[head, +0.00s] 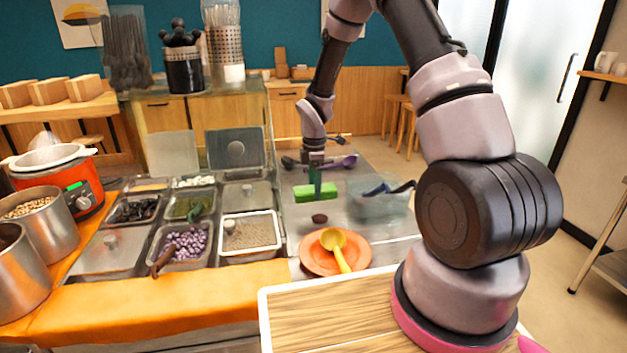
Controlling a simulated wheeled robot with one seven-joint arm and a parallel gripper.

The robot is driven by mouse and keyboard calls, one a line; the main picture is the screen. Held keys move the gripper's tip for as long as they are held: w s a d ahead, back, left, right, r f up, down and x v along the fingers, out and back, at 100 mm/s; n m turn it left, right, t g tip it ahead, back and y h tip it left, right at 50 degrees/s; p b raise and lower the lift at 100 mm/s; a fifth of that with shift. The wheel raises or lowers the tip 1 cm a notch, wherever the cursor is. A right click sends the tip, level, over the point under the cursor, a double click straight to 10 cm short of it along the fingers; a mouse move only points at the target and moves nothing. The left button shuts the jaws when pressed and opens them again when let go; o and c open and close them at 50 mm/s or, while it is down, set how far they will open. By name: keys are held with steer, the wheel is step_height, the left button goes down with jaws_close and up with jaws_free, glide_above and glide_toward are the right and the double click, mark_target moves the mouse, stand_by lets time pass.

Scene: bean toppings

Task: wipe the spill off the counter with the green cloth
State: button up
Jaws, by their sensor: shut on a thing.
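The green cloth (302,194) is a bright green block-like shape on the grey metal counter (296,222), right of the food pans. My gripper (315,184) points down from above and is shut on the cloth. The cloth looks to be at counter height, but I cannot tell whether it presses on the surface. A small dark brown round patch (320,219) lies just in front of the cloth. It may be the spill, but it is too small to be sure.
An orange plate (312,262) with a yellow ladle (340,256) sits in front of the patch. A clear bin (380,205) with dark-handled utensils stands right of the cloth. A purple utensil (345,162) lies behind. Topping pans (250,235) fill the left.

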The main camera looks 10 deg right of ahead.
steer(key=s, duration=0.6)
steer(key=shift+d+f, duration=0.25)
steer(key=shift+f, duration=1.1)
steer(key=shift+d+f, duration=0.2)
steer(key=shift+f, duration=1.1)
steer(key=shift+f, duration=0.5)
steer(key=shift+w, duration=2.55)
steer(key=shift+s, duration=0.15)
steer(key=shift+s, duration=2.5)
